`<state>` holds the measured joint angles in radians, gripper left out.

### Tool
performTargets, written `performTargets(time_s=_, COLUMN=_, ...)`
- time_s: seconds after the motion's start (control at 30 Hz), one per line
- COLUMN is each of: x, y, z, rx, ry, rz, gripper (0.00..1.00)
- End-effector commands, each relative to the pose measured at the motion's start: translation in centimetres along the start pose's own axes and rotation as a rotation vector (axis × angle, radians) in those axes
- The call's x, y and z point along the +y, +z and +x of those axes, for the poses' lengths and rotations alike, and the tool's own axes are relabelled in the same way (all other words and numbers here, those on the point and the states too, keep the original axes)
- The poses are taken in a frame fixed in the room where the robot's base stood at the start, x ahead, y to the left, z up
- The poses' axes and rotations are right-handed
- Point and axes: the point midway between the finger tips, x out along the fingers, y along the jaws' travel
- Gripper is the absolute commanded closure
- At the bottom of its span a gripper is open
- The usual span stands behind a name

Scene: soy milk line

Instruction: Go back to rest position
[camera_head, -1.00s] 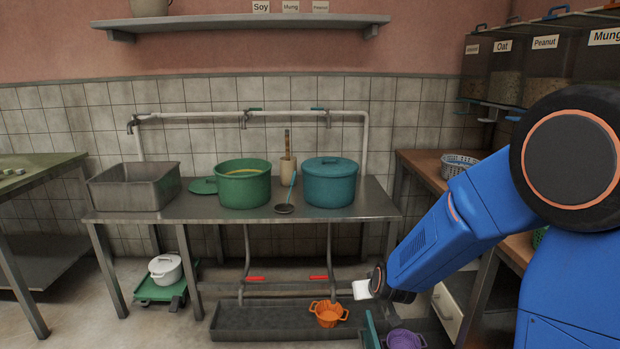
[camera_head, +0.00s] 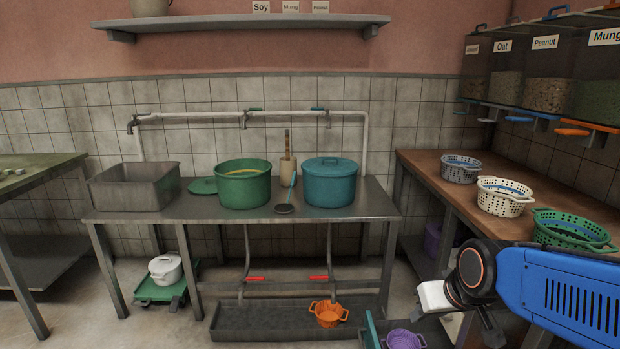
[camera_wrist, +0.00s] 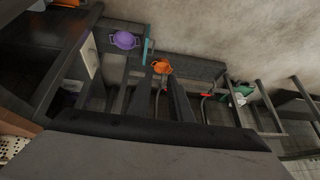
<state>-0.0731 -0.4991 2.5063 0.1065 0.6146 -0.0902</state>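My gripper (camera_wrist: 150,82) shows in the wrist view as two dark fingers standing apart with nothing between them. In the head view my blue arm enters from the lower right, with its wrist folded low in front of the right-hand counter (camera_head: 420,165). The gripper is apart from the pots and baskets.
A metal table (camera_head: 240,213) holds a green pot (camera_head: 243,190), a teal lidded pot (camera_head: 329,188) and a grey basin (camera_head: 135,194). White (camera_head: 500,203) and green (camera_head: 570,238) baskets stand near my arm. An orange basket (camera_head: 328,315) sits in a floor trough.

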Motion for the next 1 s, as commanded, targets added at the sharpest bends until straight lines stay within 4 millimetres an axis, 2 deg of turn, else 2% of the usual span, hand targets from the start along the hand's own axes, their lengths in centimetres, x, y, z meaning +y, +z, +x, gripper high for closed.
performTargets(time_s=0.03, x=0.3, y=1.0, z=-1.2, rx=-0.005, ry=0.009, rz=0.006, gripper=0.81)
performTargets(time_s=0.2, x=1.3, y=4.9, z=-4.7, rx=-0.046, ry=0.041, rz=0.028, gripper=0.81)
performTargets(time_s=0.43, x=2.3, y=9.2, z=-7.7, rx=-0.091, ry=0.081, rz=0.058, gripper=0.81)
performTargets(time_s=0.6, x=2.6, y=10.4, z=-8.5, rx=-0.105, ry=0.094, rz=0.068, gripper=0.81)
performTargets(time_s=1.0, x=2.6, y=10.4, z=-8.6, rx=-0.107, ry=0.094, rz=0.068, gripper=0.81)
